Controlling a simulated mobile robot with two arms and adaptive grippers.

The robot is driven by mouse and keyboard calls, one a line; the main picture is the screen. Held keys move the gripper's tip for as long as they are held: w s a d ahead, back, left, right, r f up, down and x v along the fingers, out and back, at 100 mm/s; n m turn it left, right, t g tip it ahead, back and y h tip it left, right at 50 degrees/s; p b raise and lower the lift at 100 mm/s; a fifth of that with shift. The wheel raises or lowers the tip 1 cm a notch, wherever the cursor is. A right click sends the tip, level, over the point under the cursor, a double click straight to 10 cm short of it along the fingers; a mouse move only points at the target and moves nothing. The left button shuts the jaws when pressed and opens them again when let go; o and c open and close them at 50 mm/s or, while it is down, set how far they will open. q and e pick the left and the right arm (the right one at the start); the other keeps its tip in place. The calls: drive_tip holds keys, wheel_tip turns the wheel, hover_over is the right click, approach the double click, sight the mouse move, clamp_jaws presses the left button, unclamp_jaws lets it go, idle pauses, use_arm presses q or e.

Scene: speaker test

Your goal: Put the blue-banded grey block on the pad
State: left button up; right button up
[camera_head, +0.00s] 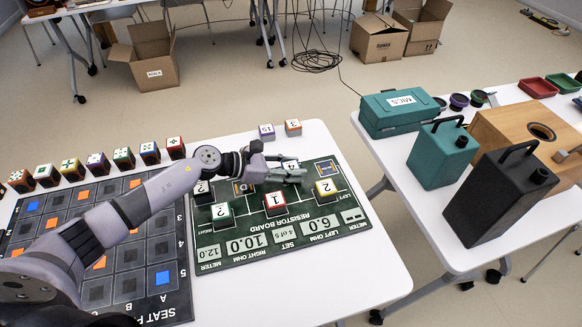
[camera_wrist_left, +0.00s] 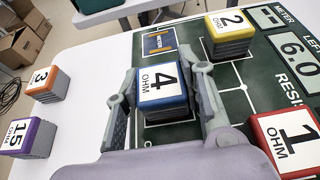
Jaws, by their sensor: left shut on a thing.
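The blue-banded grey block (camera_wrist_left: 163,85), with a white top marked "4 OHM", is between the fingers of my left gripper (camera_wrist_left: 168,100). In the head view the left gripper (camera_head: 295,175) is over the far part of the green resistor board (camera_head: 232,250), and the block (camera_head: 290,165) is partly hidden by it. The gripper is shut on the block. I cannot tell whether the block touches the board. A blue pad with a light frame (camera_wrist_left: 159,42) lies bare beyond the block; a similar pad shows at the board's far right (camera_head: 326,168). My right gripper is not in view.
A dark grid board (camera_head: 130,256) lies left. The front right table corner is clear.

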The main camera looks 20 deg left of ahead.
use_arm(q)
drive_tip(key=shift+f, duration=0.1)
drive_tip(key=o, duration=1.2)
drive_tip(key=shift+r, duration=0.3)
drive_tip(key=v, duration=1.1)
drive_tip(key=shift+f+b, duration=0.25)
drive_tip(key=shift+b, duration=0.05)
drive_tip(key=shift+s+a+r, duration=0.3)
drive_tip(key=shift+a, duration=0.1)
